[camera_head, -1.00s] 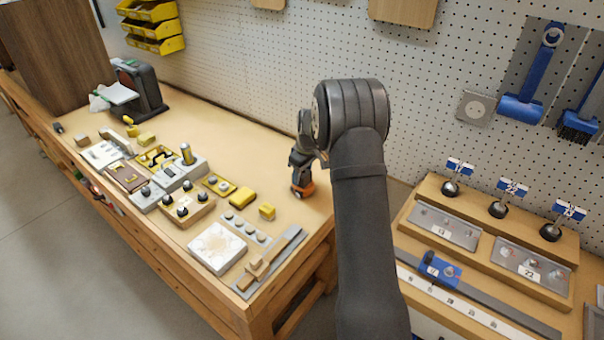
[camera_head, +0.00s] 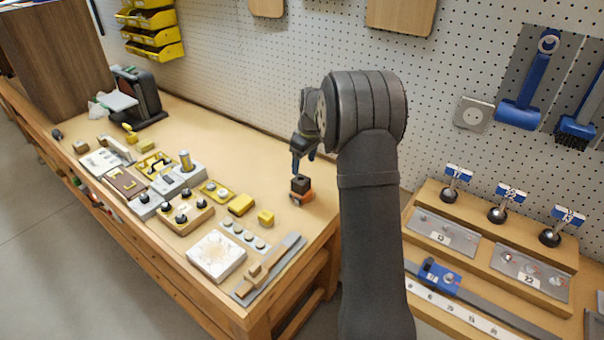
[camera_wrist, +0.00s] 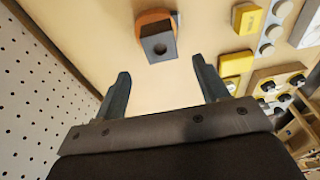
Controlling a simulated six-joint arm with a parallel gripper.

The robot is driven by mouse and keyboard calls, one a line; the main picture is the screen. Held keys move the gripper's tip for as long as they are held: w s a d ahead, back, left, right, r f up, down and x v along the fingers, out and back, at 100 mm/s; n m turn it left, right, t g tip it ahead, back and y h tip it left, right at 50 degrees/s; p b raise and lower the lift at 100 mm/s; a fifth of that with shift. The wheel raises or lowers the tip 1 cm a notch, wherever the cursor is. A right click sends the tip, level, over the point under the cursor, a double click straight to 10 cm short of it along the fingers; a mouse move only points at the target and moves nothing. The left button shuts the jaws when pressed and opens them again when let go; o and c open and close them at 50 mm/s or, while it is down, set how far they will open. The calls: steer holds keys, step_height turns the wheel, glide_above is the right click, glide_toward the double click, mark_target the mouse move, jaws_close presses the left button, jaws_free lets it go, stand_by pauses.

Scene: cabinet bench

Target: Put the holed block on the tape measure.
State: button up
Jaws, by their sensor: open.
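The holed block (camera_head: 301,183) is a dark block that rests on top of the orange tape measure (camera_head: 302,197) on the bench. In the wrist view the holed block (camera_wrist: 158,44) shows its round hole facing up, and the orange edge of the tape measure (camera_wrist: 152,17) shows behind it. My gripper (camera_head: 303,164) is above the block in the head view. In the wrist view its two fingers (camera_wrist: 159,78) are spread wide and empty, and the block is beyond the fingertips, apart from them.
A yellow block (camera_head: 266,217) and another yellow piece (camera_head: 241,204) lie left of the tape measure. A white slab (camera_head: 216,255) and a grey tray with a wooden handle (camera_head: 266,268) are near the bench front. The pegboard (camera_head: 250,85) stands behind. Bench behind the tape measure is clear.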

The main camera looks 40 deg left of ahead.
mark_target(301, 181)
steer(key=shift+d+r, duration=0.15)
steer(key=shift+r, duration=0.7)
steer(key=shift+d+r, duration=0.1)
steer(key=shift+r, duration=0.75)
steer(key=f, duration=0.4)
steer(key=a+f, duration=0.1)
steer(key=f, duration=0.7)
steer(key=shift+a+f, duration=0.25)
steer(key=shift+a, duration=0.15)
step_height(301, 181, up, 3)
steer(key=shift+r, duration=0.75)
